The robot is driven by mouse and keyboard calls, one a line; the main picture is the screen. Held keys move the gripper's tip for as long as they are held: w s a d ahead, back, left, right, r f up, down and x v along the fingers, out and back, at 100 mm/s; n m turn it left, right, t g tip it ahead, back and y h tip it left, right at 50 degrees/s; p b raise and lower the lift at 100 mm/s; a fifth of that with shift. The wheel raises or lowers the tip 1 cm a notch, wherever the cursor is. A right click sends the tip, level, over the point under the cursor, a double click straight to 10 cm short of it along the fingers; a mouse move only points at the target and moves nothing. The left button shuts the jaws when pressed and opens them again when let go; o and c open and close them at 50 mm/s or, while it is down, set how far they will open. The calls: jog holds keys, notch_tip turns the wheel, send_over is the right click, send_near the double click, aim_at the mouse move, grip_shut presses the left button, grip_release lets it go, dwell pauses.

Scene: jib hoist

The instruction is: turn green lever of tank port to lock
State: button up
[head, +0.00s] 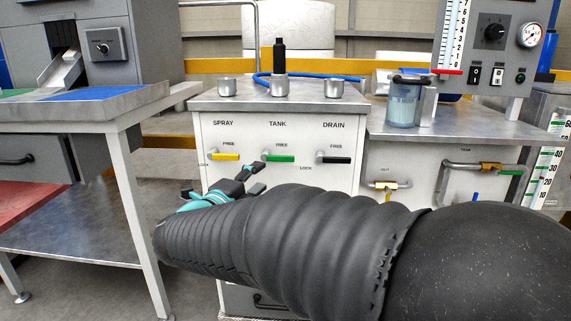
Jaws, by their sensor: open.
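The green lever (281,158) is on the white front panel of the middle cabinet, under the word TANK. It lies horizontal, pointing right from its grey pivot, just below a FREE label. My gripper (259,178) is open, with black fingers and teal parts, just below and left of the green lever. One fingertip appears close to the lever's pivot; I cannot tell whether it touches. My arm and gripper hide the panel below the lever.
A yellow lever (226,156) is to the left under SPRAY, and a black lever (336,160) to the right under DRAIN. Several metal cups and a black bottle (279,55) stand above. A steel table (60,245) is at left.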

aim_at(284, 159)
jog(key=x, duration=1.3)
jog(key=shift+w+d+f, duration=0.15)
jog(key=shift+d, duration=0.2)
grip_shut()
